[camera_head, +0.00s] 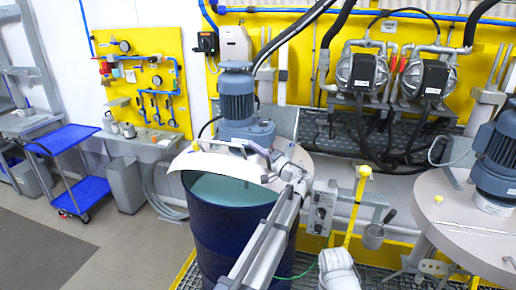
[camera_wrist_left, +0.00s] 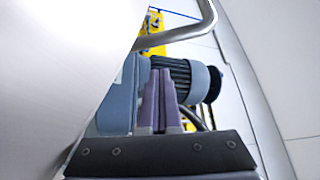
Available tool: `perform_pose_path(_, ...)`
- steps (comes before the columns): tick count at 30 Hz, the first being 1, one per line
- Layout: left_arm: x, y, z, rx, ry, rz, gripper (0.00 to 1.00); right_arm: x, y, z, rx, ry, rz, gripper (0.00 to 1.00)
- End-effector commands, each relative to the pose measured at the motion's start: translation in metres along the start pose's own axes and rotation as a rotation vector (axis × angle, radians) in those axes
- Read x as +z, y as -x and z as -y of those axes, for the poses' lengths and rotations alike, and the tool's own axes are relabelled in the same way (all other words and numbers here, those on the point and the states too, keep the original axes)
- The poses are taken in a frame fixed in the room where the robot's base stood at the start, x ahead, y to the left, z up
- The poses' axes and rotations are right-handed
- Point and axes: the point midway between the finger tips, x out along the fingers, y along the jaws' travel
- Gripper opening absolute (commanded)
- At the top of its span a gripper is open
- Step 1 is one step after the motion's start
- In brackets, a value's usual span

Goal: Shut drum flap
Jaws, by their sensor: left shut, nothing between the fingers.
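The blue drum (camera_head: 232,245) stands at the centre of the head view, its front opening showing teal contents (camera_head: 222,190). The pale drum flap (camera_head: 222,167) is raised and tilted above this opening. In the left wrist view the flap (camera_wrist_left: 60,70) fills the left side as a broad pale surface, with a curved metal handle (camera_wrist_left: 190,38) at its upper edge. My left gripper (camera_head: 262,150) is at the flap's right rear side; its fingers (camera_wrist_left: 158,105) are together and empty. Whether they touch the flap I cannot tell. My right gripper is not in view.
A grey-blue agitator motor (camera_head: 237,95) stands on the drum top behind the flap and also shows in the left wrist view (camera_wrist_left: 180,80). A control box (camera_head: 320,208) and yellow post (camera_head: 357,205) stand right of the drum. A second lid (camera_head: 450,215) with motor is at far right.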

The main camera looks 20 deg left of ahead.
Motion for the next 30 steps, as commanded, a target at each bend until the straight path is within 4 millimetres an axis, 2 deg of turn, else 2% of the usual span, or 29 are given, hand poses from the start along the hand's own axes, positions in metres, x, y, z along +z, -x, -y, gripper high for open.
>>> perform_pose_path(1,0.013,0.008,-0.006,-0.023,0.039,-0.001,0.00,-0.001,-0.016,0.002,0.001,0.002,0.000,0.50)
perform_pose_path(14,0.079,0.047,-0.018,-0.230,0.390,-0.001,0.00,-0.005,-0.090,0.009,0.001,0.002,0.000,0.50)
perform_pose_path(27,0.135,0.080,-0.055,-0.434,0.740,0.002,0.00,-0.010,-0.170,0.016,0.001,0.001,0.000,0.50)
perform_pose_path(30,0.146,0.086,-0.065,-0.430,0.732,0.000,0.00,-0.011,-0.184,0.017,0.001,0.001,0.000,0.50)
